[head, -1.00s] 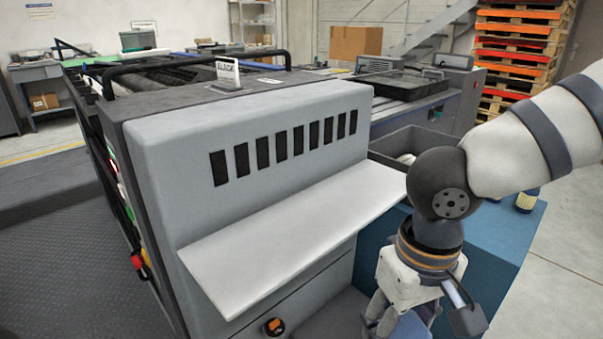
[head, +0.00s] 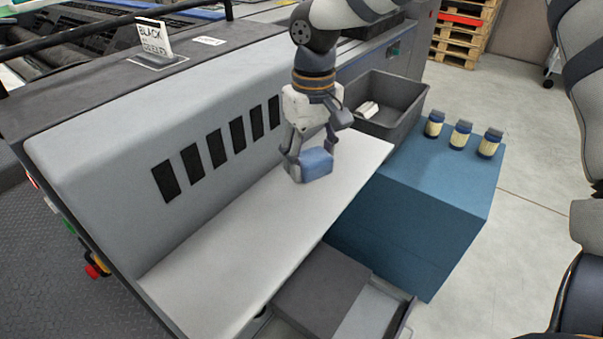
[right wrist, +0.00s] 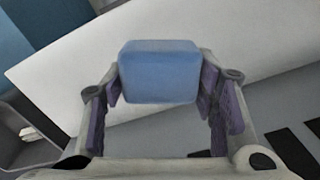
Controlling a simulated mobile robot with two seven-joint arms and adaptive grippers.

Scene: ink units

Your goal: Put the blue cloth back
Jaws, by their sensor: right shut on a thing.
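The blue cloth (head: 317,164) is a small folded block between the fingers of my right gripper (head: 306,162). The gripper points down over the white shelf (head: 235,235) of the grey machine. Whether the cloth touches the shelf is hard to tell. In the right wrist view the cloth (right wrist: 160,72) sits between both fingers of my right gripper (right wrist: 158,88), with the pale shelf (right wrist: 85,65) behind it. My left gripper is not in view.
A dark grey bin (head: 418,108) with white cloths (head: 368,109) stands behind a blue cabinet (head: 440,190). Several jars (head: 460,134) with dark lids stand on the cabinet. A dark grey step or drawer (head: 320,290) lies below the shelf. Most of the shelf is bare.

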